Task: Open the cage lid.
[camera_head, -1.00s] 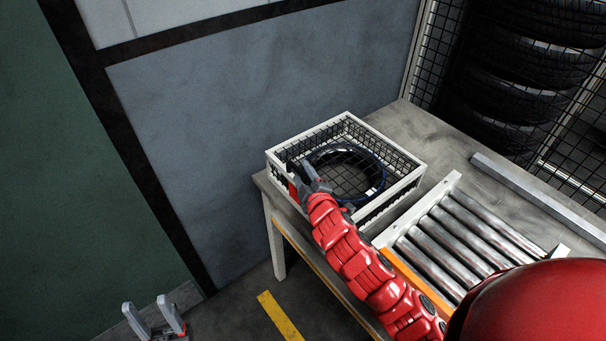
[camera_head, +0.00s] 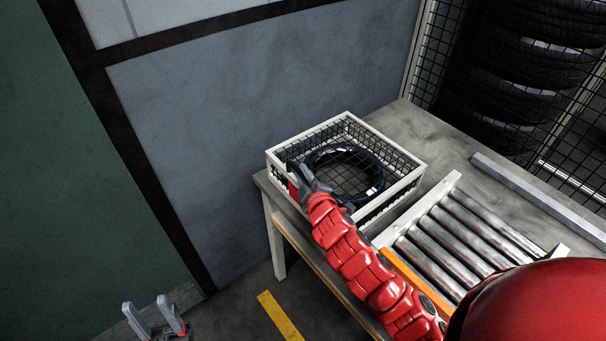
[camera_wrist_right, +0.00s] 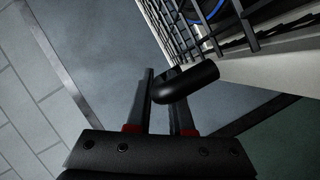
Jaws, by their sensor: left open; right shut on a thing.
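The cage (camera_head: 397,193) is a white-framed box with black wire mesh sides, on the table near the wall. A dark ring with a blue edge (camera_head: 378,190) shows inside it. Mesh shows across the top, but I cannot tell whether it is the lid or the floor. My right gripper (camera_head: 298,173) is at the cage's left corner. In the right wrist view, my right gripper (camera_wrist_right: 165,100) is shut on a black curved handle (camera_wrist_right: 195,80) beside the cage's pale frame. My left gripper (camera_head: 155,312) is open and empty, low at the bottom left, far from the cage.
A roller conveyor (camera_head: 468,240) stands right of the cage on the table (camera_head: 425,135). A metal bar (camera_head: 535,200) lies further right. Stacked tyres (camera_head: 530,70) stand behind a mesh fence at the back right. A grey wall panel (camera_head: 240,100) rises behind the cage.

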